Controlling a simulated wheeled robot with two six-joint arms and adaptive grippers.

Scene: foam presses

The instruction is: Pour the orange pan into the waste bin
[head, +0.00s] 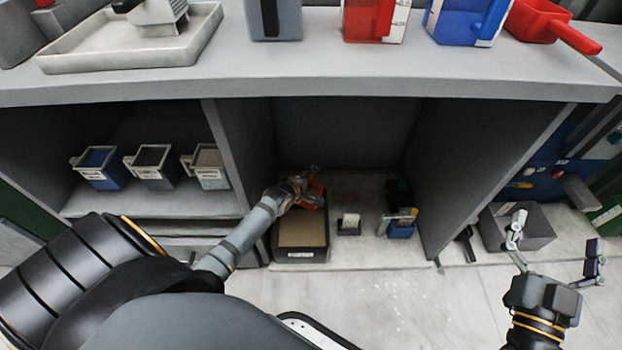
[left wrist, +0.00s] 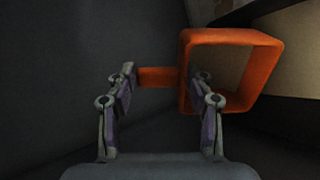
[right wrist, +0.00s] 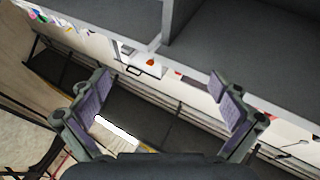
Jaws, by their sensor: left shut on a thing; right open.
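The orange pan (head: 313,194) is small and partly hidden by my left gripper (head: 303,184) in the head view. In the left wrist view the pan (left wrist: 255,42) shows its square rim, with its handle (left wrist: 157,76) between the fingers of my left gripper (left wrist: 168,95). The pan looks tipped on its side; I cannot tell whether anything is in it. Below it in the head view stands a dark open bin (head: 300,254) with a tan inside and a label, which looks like the waste bin. My right gripper (head: 553,258) is open and empty, far right; it also shows in the right wrist view (right wrist: 160,100).
The bin stands in an open bay under a grey counter (head: 230,75), between side panels. Small blue and black containers (head: 400,228) stand right of it. Several tubs (head: 152,165) sit on the left shelf. A grey box (head: 535,235) stands right of the bay.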

